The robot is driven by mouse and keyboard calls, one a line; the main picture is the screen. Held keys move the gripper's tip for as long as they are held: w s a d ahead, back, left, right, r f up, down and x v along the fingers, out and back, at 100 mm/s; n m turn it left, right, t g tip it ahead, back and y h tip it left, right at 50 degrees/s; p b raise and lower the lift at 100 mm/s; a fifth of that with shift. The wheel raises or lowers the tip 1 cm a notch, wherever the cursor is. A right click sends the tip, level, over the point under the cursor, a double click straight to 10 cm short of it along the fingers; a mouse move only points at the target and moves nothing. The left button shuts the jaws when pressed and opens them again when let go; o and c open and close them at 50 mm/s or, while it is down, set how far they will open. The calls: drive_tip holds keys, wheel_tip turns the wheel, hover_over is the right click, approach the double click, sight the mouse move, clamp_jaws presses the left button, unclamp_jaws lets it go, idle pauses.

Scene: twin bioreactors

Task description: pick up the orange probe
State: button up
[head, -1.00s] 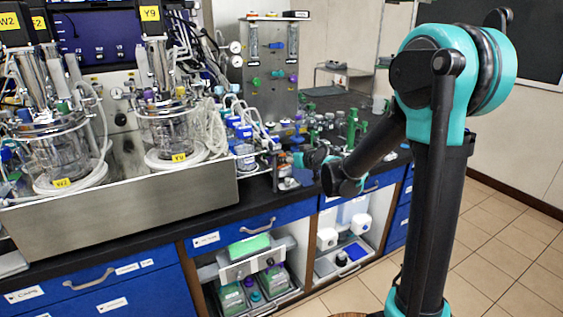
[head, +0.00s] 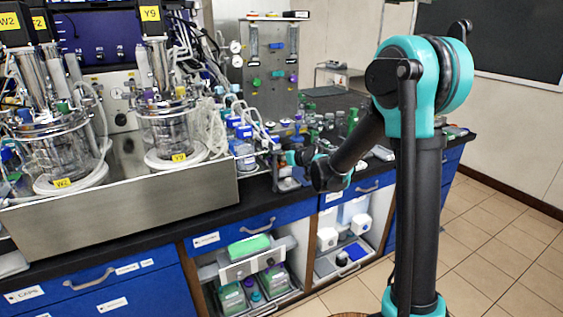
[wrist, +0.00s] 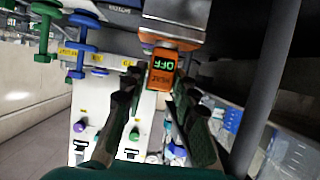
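An orange device (wrist: 163,69) with a lit green display shows in the wrist view, just ahead of my fingertips; I take it to be the orange probe. A pale metal part (wrist: 172,27) adjoins it at the top of the picture. My gripper (wrist: 156,86) is open, with one dark finger on each side of the line to the orange device. I cannot tell whether a finger touches it. In the head view my gripper (head: 278,162) is at the bench edge, right of the steel tray; the orange device cannot be made out there.
Glass bioreactors (head: 172,132) stand in a steel tray (head: 130,218) on the left. A blue-capped bottle (head: 244,153) is close to my gripper. The tiled floor (head: 490,240) at right is clear.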

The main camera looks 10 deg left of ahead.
clamp_jaws()
drive_tip(key=shift+r, duration=0.15)
